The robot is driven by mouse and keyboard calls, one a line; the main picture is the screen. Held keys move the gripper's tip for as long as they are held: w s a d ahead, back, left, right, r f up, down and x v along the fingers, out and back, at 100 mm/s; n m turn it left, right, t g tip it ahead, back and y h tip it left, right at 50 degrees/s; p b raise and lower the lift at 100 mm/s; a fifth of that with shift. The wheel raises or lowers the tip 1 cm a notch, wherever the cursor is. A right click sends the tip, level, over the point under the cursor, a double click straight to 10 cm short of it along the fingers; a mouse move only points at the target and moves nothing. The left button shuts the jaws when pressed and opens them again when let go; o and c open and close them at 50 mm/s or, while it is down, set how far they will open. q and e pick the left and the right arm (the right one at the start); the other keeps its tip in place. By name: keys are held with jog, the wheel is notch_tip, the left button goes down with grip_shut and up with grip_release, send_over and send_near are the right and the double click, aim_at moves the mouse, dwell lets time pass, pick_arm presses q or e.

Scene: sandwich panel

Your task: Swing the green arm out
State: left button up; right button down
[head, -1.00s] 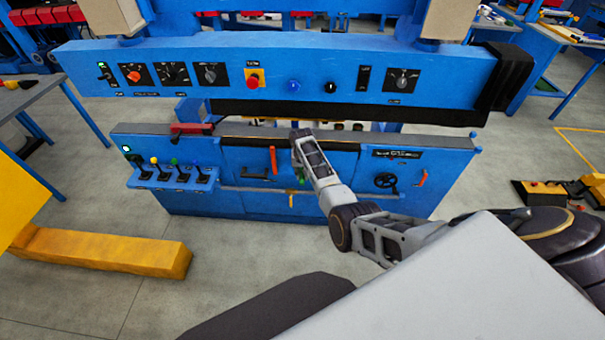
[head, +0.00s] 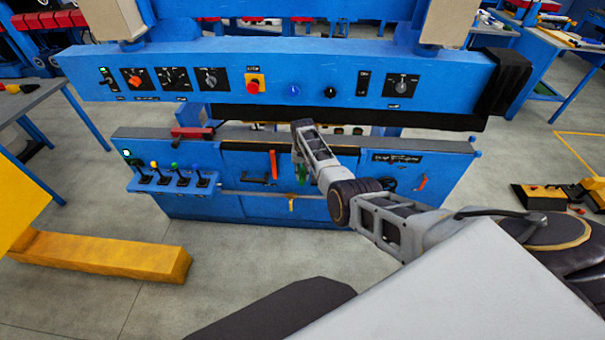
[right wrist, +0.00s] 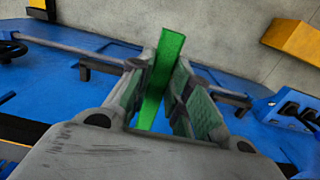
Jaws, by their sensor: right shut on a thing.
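The green arm (right wrist: 165,68) is a straight green bar. In the right wrist view it stands between the two fingers of my right gripper (right wrist: 160,92), which is shut on it. In the head view only a small piece of the green arm (head: 302,174) shows, in front of the blue machine's lower panel. There my forearm and wrist cover most of the right gripper and the place where the bar meets the machine. My left gripper is in neither view.
The blue machine's lower panel (head: 240,204) carries an orange handle (head: 273,164), a dark handwheel (head: 388,184) and several coloured levers at left. A long rail (right wrist: 85,47) runs across the panel. A yellow beam (head: 100,257) lies on the floor at left. Open floor lies in front.

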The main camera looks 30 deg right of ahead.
jog(key=shift+r, duration=0.1)
jog(key=c, duration=1.6)
grip_release()
jog(key=shift+r, duration=0.1)
notch_tip(320, 180, up, 12)
jog(key=shift+d+f, duration=0.1)
jog(key=shift+f, duration=0.15)
